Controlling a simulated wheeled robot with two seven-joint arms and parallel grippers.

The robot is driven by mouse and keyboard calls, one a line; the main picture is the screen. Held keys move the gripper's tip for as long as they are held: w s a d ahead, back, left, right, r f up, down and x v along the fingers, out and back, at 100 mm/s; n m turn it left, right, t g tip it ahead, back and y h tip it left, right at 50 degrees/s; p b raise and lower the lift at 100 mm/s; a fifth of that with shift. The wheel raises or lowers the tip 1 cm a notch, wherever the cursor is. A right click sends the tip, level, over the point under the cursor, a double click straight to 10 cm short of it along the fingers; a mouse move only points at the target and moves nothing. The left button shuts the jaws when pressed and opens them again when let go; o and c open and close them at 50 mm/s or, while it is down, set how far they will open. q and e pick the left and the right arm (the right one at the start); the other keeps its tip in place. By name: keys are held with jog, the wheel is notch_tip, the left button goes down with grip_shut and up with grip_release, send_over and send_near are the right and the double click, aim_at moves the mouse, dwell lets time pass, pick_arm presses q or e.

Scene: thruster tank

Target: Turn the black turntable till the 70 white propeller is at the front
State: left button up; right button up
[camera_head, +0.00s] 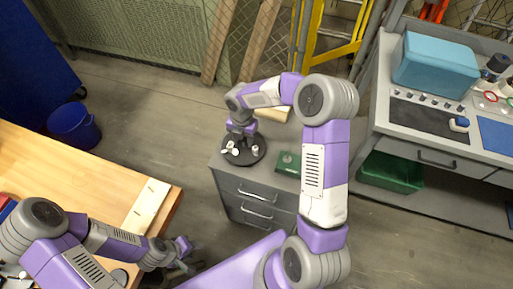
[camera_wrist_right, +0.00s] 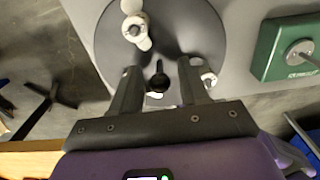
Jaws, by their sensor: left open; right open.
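The black turntable (camera_head: 245,160) sits on top of a grey drawer cabinet; it fills the upper middle of the right wrist view (camera_wrist_right: 200,30). A white propeller (camera_wrist_right: 137,27) stands on it at the upper left there. Another white part (camera_wrist_right: 208,77) is mostly hidden behind a finger, and a further pale piece shows low between the fingers. I cannot read any number. My right gripper (camera_wrist_right: 159,76) is open over the turntable, with a black upright peg (camera_wrist_right: 158,82) between its fingers; I cannot tell contact. My left gripper (camera_head: 188,256) is open and empty, low beside the wooden table.
A green block with a metal peg (camera_wrist_right: 297,50) sits on the cabinet (camera_head: 255,188), right of the turntable. A wooden table (camera_head: 90,170) stands left, with a blue bucket (camera_head: 74,126) behind it. A workbench with a light-blue box (camera_head: 435,65) stands right.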

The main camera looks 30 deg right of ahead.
grip_shut()
jog(key=shift+n+p, duration=1.5)
grip_release()
notch_tip(320, 180, up, 9)
jog(key=p, duration=0.8)
jog(key=shift+r, duration=0.1)
dwell(0.4)
